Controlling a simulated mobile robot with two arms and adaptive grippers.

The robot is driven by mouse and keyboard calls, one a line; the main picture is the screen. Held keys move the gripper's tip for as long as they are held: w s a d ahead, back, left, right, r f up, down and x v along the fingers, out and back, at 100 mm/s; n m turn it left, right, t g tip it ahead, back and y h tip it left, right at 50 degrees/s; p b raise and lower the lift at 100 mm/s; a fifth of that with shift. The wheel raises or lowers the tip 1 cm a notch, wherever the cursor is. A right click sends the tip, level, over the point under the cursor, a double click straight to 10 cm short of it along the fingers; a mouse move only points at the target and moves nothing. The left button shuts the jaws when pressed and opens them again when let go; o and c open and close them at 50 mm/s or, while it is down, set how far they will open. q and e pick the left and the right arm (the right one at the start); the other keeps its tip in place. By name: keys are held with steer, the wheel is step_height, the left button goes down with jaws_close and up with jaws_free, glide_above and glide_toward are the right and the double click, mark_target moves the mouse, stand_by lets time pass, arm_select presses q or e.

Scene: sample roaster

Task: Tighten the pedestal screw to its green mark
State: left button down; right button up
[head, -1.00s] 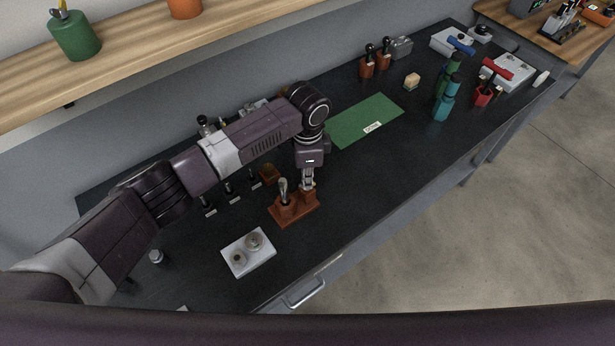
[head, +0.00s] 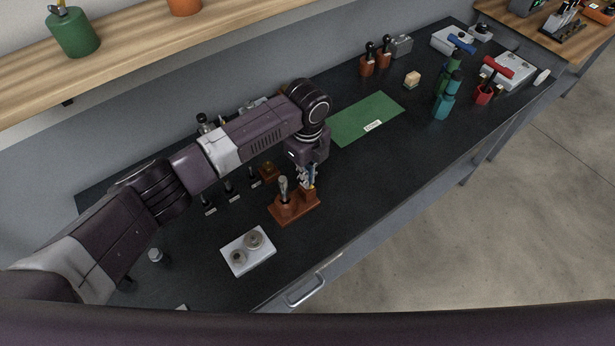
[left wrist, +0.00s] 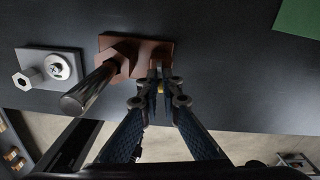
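A red-brown stand (head: 282,214) sits on the dark bench, with a metal-topped post (head: 283,187) standing on its left part. The post shows large and tilted in the left wrist view (left wrist: 92,88). My left gripper (head: 308,186) points down at the stand's right part. In the left wrist view its fingertips (left wrist: 160,82) are close together around a small brass-coloured piece (left wrist: 162,87), seemingly the pedestal screw, mostly hidden by the fingers. No green mark can be made out on it. My right gripper is not in view.
A green mat (head: 366,118) lies beyond the gripper. Teal bottles (head: 444,105) and a red-handled tool (head: 484,94) stand farther right. The bench front edge is near.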

arm_select(q)
steer(key=shift+w+m, duration=0.1)
steer(key=shift+m, duration=0.7)
steer(key=shift+r, duration=0.1)
steer(key=c, duration=2.2)
jaws_free()
steer(key=shift+a, duration=0.1)
steer(key=shift+o, duration=0.2)
steer(key=shift+r, duration=0.15)
step_height(320, 180, up, 12)
steer(key=shift+f, duration=0.2)
